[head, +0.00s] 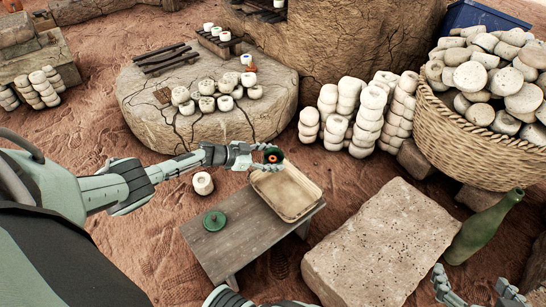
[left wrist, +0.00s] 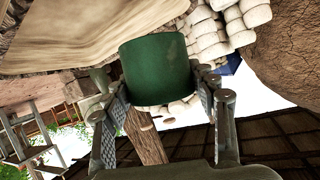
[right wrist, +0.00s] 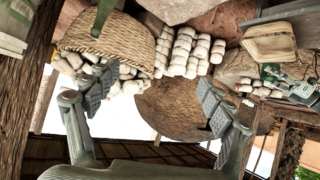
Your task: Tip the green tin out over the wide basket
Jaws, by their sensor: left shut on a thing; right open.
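The green tin (head: 273,156) is held by my left gripper (head: 262,157) above the far edge of a shallow tan rectangular basket (head: 312,198) on a low bench. My right gripper (head: 478,292) is open and empty at the lower right of the head view, near the green bottle. In the right wrist view its fingers (right wrist: 155,92) are wide apart.
A green lid (head: 214,220) lies on the bench (head: 240,250). A pale stone block (head: 380,245) and green bottle (head: 484,228) stand to the right. A big woven basket (head: 470,150) is heaped with pale stones. A clay platform (head: 150,115) holds several small pots.

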